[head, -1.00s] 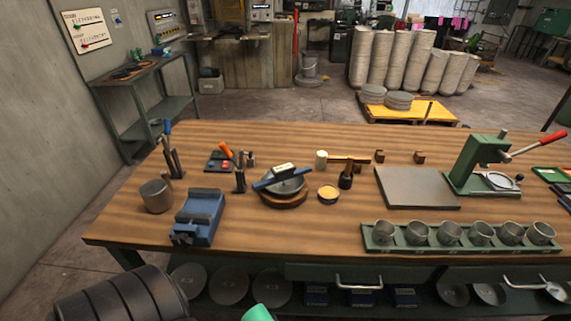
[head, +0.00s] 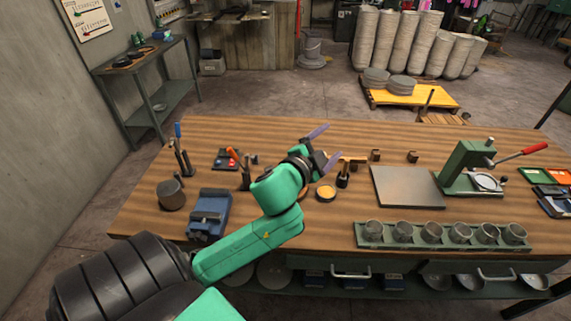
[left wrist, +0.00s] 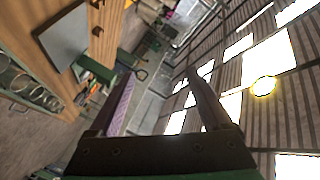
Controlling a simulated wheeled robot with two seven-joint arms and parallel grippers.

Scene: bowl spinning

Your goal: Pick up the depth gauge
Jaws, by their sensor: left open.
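The depth gauge, which looked like a blue bar with a pale display lying across a metal bowl on a round wooden base in the earlier head view, is now hidden behind my left forearm and wrist. My left gripper (head: 324,148) is open and empty above the bench, its two fingers spread and pointing right. In the left wrist view its fingers (left wrist: 160,85) are apart with nothing between them, facing the room and ceiling lights. My right gripper is not in view.
The workbench (head: 330,226) holds a blue vise (head: 209,213), a metal cup (head: 171,195), a small orange-topped pot (head: 326,193), a grey plate (head: 407,187), a green press (head: 468,168) and a rack of metal cups (head: 440,240). Upright tools stand near the arm.

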